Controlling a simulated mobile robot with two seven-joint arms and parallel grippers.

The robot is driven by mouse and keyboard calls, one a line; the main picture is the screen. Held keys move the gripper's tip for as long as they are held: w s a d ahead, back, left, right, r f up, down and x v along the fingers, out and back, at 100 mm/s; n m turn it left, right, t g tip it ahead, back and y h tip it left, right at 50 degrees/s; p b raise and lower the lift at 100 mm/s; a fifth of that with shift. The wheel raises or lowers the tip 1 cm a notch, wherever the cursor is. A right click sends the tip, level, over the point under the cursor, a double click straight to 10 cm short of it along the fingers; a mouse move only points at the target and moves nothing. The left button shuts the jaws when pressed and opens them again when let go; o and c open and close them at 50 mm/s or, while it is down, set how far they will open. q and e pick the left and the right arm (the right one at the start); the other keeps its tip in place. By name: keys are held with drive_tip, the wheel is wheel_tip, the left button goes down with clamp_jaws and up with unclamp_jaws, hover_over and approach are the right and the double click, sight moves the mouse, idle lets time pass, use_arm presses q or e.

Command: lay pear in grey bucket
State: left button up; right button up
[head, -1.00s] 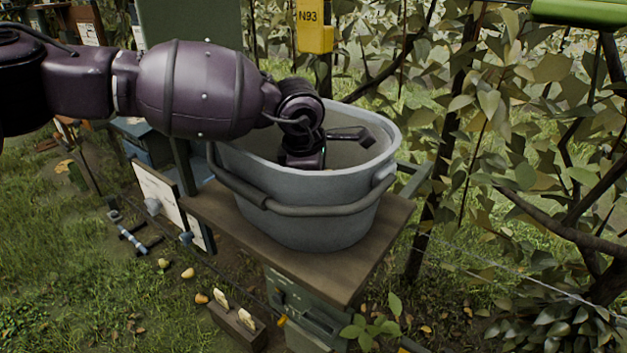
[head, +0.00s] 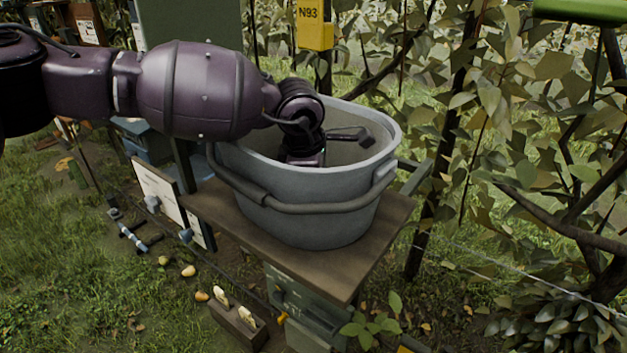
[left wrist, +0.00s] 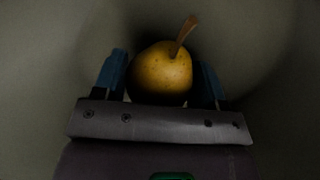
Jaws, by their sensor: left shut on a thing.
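The grey bucket (head: 312,215) stands upright on a wooden board, its dark handle hanging across the front. My left arm comes in from the left over the bucket's rim, and its gripper reaches down inside; the fingertips are hidden by the bucket wall in the head view. In the left wrist view, my left gripper (left wrist: 163,82) is shut on a yellow-brown pear (left wrist: 160,74) with its brown stem pointing up. The bucket's grey inside surrounds them; whether the pear touches the bottom I cannot tell. My right gripper is not in view.
The wooden board (head: 345,270) has little bare room around the bucket. A yellow tag box marked N93 (head: 315,28) is behind. Leafy branches (head: 540,120) fill the right side. Several pears (head: 188,270) lie on the grass at lower left.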

use_arm(q)
drive_tip(key=shift+f, duration=0.2)
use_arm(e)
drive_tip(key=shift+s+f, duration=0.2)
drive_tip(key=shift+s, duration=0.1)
use_arm(q)
drive_tip(key=o, duration=1.1)
drive_tip(key=shift+c, duration=0.2)
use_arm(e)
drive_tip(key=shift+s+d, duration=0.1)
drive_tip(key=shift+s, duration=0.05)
